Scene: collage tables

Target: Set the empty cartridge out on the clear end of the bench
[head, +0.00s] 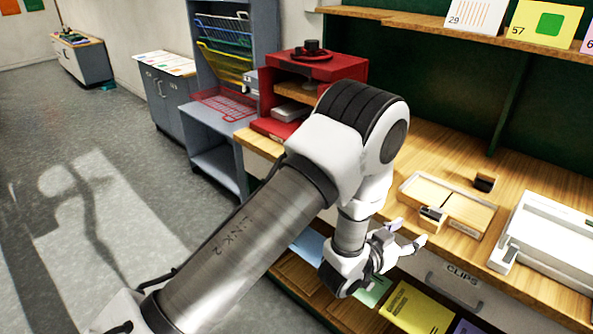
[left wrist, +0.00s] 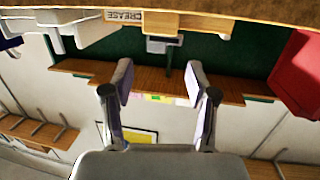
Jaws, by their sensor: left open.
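My left gripper (head: 408,236) is open and empty in front of the bench's front edge, just left of the shallow wooden tray (head: 470,214). In the left wrist view its two fingers (left wrist: 160,84) stand apart with nothing between them. A small block with a dark top and pale front (head: 432,215) sits at the tray's front left. A second small dark block (head: 484,183) stands at the tray's back edge. I cannot tell which is the empty cartridge. The wooden bench (head: 428,150) is bare behind and left of the tray. My right gripper is not in view.
A white machine (head: 555,240) stands on the bench at right. A red cabinet (head: 350,66) stands at the bench's left end, partly behind my arm. A drawer marked CLIPS (head: 455,282) and a shelf with coloured sheets (head: 418,308) lie below the bench top.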

